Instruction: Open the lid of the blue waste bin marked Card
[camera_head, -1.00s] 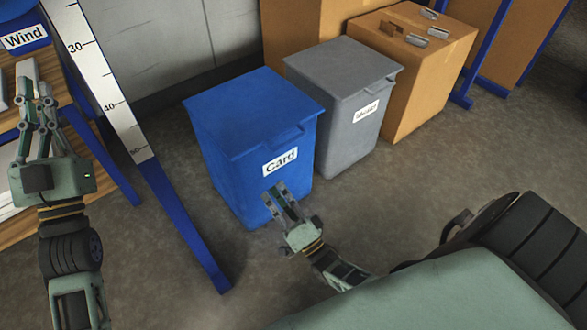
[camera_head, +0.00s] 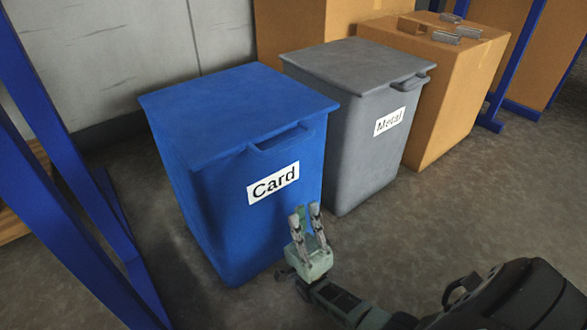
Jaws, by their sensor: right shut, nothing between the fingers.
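The blue waste bin (camera_head: 225,205) stands on the floor left of centre, with a white label (camera_head: 273,183) reading Card on its front. Its flat blue lid (camera_head: 235,110) is closed, with a handle lip (camera_head: 280,140) at the front edge. My right gripper (camera_head: 306,210) is in front of the bin's lower right front, below the label and well below the lid handle. It points up, its fingers are shut, and it holds nothing. I cannot tell whether it touches the bin. My left gripper is out of view.
A grey bin (camera_head: 360,150) marked Metal stands close at the right of the blue bin. A brown box (camera_head: 440,100) with small metal pieces on top is beyond it. Blue frame posts (camera_head: 60,170) rise at the left. The floor in front is partly clear.

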